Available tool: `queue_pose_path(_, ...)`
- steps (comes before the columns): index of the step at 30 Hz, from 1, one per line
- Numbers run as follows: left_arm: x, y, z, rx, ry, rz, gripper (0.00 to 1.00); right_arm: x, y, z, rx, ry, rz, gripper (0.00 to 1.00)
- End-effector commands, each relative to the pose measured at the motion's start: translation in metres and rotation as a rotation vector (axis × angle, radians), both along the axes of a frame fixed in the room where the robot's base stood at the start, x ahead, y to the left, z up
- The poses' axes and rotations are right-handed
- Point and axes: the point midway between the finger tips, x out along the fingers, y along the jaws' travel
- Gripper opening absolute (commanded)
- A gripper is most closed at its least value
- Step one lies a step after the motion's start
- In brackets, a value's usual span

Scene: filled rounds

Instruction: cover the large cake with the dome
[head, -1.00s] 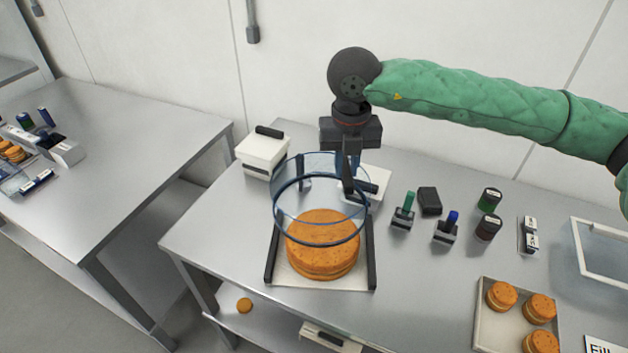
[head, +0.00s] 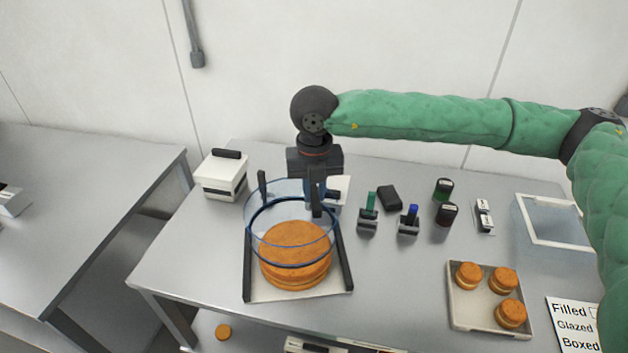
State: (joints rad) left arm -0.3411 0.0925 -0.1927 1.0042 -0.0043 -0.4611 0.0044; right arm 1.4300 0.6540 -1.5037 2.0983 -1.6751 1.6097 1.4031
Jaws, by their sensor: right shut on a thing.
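The large cake (head: 298,272), a round orange-brown layered cake, sits on a pale board with dark side rails (head: 347,262). The dome (head: 262,212) is a clear round cover with a dark blue rim. It overlaps the upper part of the cake in the head view; its rim shows above the cake's base, and I cannot tell whether it touches the cake. My right gripper (head: 317,203) comes down from behind and is shut on the dome at its back right side. My left gripper is not in view.
A white box with a black handle (head: 220,178) stands at the back left. Stamps (head: 368,215), dark jars (head: 446,214) and a tray of small cakes (head: 460,312) are to the right. A clear bin (head: 550,225) stands at far right. A small cake (head: 223,332) lies below the table edge.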

Motion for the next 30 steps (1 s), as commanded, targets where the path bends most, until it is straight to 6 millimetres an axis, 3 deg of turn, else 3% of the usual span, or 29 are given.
queue_pose_path(11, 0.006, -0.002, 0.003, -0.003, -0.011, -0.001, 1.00, 0.000, 0.000, -0.027, 0.001, 0.000, 0.000, 0.00)
queue_pose_path(25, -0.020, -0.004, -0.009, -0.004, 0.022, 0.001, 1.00, 0.000, 0.000, -0.060, 0.000, -0.001, 0.000, 0.00)
queue_pose_path(30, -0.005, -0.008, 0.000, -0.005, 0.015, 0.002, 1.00, 0.000, 0.000, -0.065, 0.001, -0.001, 0.000, 0.00)
